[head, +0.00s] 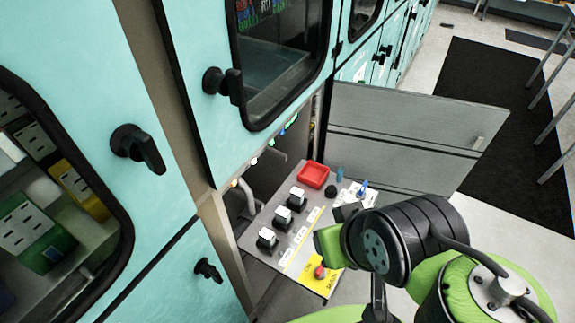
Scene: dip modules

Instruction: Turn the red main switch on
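A tilted grey control panel (265,236) sits in the open lower compartment of the turquoise cabinet row. A red knob on a yellow plate (320,271) is at its near right end and looks like the red main switch. Its exact turn position is too small to tell. A larger red square part (313,175) is at the panel's far end. My gripper (346,212) is over the panel's right side, mostly hidden by my green and black wrist. It appears apart from the red knob. Its fingers cannot be made out clearly.
Several black-and-white switches (282,217) run along the panel, with a black knob (331,191) and blue parts (361,189) at its far end. A grey door (415,130) stands open behind. Cabinet handles (138,149) stick out at left. Floor at right shows a dark mat (490,130).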

